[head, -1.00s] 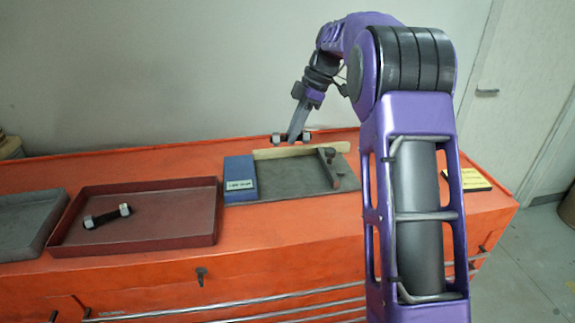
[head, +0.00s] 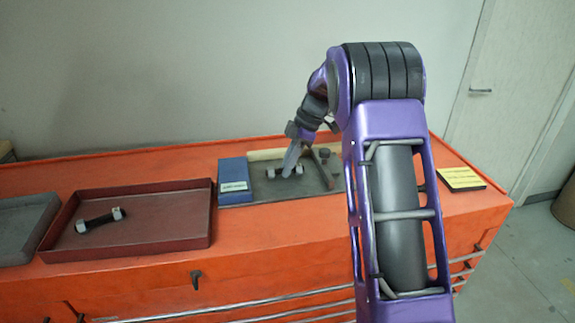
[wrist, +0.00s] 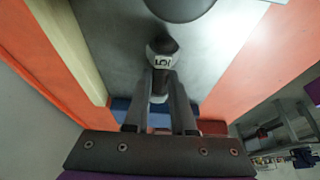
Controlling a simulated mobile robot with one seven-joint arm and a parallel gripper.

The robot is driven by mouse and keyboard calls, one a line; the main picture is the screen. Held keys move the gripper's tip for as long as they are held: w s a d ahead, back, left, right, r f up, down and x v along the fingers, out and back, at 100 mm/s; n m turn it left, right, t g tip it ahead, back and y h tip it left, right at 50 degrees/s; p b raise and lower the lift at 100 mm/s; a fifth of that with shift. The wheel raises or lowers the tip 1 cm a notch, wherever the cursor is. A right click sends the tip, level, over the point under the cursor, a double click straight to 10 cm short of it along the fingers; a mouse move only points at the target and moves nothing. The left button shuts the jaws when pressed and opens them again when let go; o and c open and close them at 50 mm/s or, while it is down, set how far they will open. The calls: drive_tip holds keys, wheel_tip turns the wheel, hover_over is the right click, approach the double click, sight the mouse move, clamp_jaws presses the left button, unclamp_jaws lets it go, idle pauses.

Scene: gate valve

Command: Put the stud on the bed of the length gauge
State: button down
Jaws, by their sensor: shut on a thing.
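The length gauge has a grey bed (head: 312,186), a blue block (head: 235,178) at its left end and a pale strip (head: 266,154) along its back. My gripper (head: 289,172) is over the bed and shut on a stud (head: 271,173), a dark rod with light nuts at its ends.
A dark upright piece (head: 322,160) and knob stand at the gauge's right. A red tray (head: 160,220) left of the gauge holds another stud (head: 101,219). A grey tray (head: 25,228) is farther left. A yellow pad (head: 461,179) lies right on the orange bench top.

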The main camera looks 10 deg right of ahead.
drive_tip(key=shift+f, duration=0.1)
drive_tip(key=c, duration=0.8)
unclamp_jaws()
drive_tip(key=shift+o, duration=0.2)
drive_tip(key=shift+r, duration=0.2)
drive_tip(key=p+v, duration=0.1)
drive_tip(key=v, duration=1)
drive_tip(key=shift+d+r, duration=0.15)
drive_tip(key=shift+r, duration=0.25)
